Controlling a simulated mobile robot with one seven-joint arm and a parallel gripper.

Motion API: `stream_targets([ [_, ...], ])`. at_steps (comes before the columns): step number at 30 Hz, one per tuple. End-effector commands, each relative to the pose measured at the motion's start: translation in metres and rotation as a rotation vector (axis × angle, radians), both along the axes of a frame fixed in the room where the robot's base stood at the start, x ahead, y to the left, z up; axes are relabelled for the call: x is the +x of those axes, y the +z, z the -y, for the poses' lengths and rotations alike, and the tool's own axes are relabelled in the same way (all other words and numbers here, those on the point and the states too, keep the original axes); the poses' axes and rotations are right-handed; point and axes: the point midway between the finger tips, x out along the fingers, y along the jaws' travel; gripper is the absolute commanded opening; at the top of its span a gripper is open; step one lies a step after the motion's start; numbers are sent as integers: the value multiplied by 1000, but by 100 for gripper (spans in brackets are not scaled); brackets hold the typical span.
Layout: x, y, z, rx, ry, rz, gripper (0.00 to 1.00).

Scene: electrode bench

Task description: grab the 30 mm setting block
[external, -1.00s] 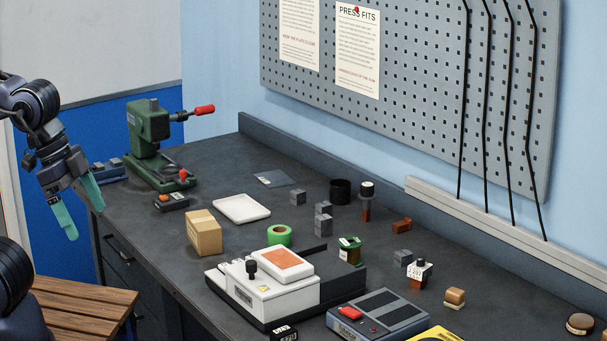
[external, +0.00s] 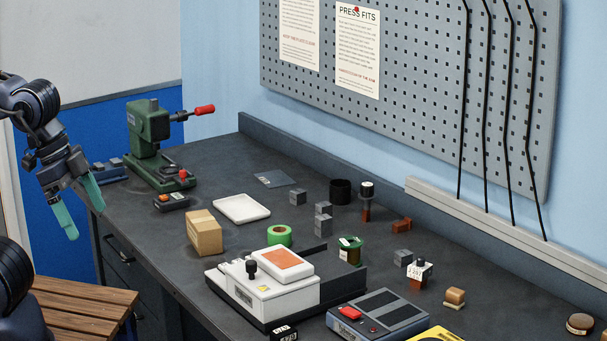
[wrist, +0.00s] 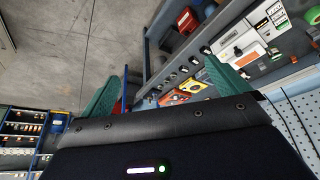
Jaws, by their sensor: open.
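Several small grey blocks stand on the dark bench: one (external: 297,197) behind the white tray, a pair (external: 323,222) one above the other in the picture, and one (external: 403,258) farther right. Their size marks are too small to read, so I cannot tell which is the 30 mm setting block. My gripper (external: 80,207) has green fingers, open and empty, off the bench's left end and well away from the blocks. In the wrist view its fingers (wrist: 166,92) are spread wide with nothing between them.
A green press (external: 150,145) stands at the bench's left end. A cardboard box (external: 204,233), white tray (external: 241,209), green tape roll (external: 279,236) and white machine (external: 262,296) lie in front of the blocks. A wooden slatted seat (external: 85,307) is below my gripper.

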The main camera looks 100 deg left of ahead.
Motion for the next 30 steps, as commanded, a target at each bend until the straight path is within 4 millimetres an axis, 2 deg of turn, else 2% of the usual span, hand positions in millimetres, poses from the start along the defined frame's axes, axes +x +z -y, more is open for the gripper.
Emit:
stream_targets([
  [2,0,0,0,0,0,0,96],
  [6,0,0,0,0,0,0,69],
  [9,0,0,0,0,0,0,53],
  [17,1,0,0,0,1,0,53],
  [20,7,4,-2,0,9,-1,53],
  [23,24,11,-7,-3,28,-2,53],
  [30,90,34,-31,-10,100,-4,53],
])
